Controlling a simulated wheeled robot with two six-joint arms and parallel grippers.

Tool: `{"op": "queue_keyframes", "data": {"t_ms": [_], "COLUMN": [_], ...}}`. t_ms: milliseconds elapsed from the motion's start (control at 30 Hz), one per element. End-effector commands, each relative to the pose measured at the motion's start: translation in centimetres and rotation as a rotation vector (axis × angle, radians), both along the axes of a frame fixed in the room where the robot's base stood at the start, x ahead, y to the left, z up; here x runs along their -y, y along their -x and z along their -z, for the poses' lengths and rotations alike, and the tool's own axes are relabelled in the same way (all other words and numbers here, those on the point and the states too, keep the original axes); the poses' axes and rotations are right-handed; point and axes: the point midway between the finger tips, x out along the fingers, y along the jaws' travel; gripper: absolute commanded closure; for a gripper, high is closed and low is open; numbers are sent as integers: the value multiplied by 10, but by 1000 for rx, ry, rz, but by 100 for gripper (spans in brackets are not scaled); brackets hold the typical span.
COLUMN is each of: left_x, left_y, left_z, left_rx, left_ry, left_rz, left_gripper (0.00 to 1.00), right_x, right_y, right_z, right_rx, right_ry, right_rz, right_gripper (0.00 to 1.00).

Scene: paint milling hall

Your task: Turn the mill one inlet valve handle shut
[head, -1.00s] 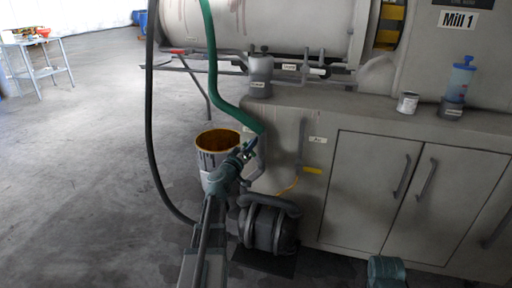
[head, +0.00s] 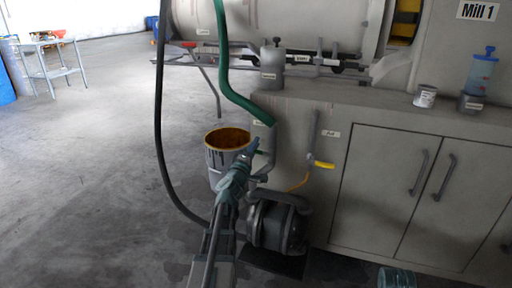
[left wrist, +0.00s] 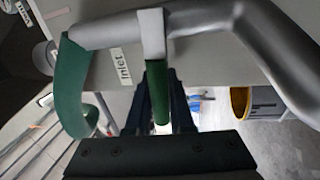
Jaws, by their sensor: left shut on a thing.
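The inlet valve is on a grey pipe (left wrist: 205,22) beside the label "Inlet" (left wrist: 121,66), below a green hose (head: 228,85). Its green handle (left wrist: 160,98) hangs from a pale collar in the left wrist view, and a bit of it shows in the head view (head: 260,153). My left gripper (head: 250,152) is shut on the handle, with its dark fingers on both sides of it in the left wrist view (left wrist: 163,98). The gripper partly hides the valve in the head view. No right gripper fingers can be seen.
A rusty-rimmed drum (head: 215,160) stands close behind my left gripper. A pump (head: 278,225) sits on the floor below the valve. A yellow-handled air valve (head: 323,165) is to the right on the cabinet (head: 395,190). A black hose (head: 160,130) hangs at left; open floor lies beyond.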

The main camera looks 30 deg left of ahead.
Motion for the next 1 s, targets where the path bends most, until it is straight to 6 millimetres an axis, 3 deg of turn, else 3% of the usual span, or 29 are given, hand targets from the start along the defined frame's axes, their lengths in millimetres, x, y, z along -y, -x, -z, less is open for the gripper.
{"op": "queue_keyframes", "data": {"t_ms": [767,800,933,1000], "left_x": [-1,-1,-1,-1], "left_y": [1,1,1,1], "left_z": [6,6,6,6], "left_rx": [21,21,21,21], "left_ry": [89,89,89,87], "left_rz": [-3,-3,-2,-2], "left_gripper": [100,76,52,49], "right_x": [0,0,0,0], "right_y": [0,0,0,0], "right_z": [6,6,6,6], "right_rx": [0,0,0,0], "right_ry": [0,0,0,0], "right_rz": [0,0,0,0], "right_gripper": [100,100,100,100]}}
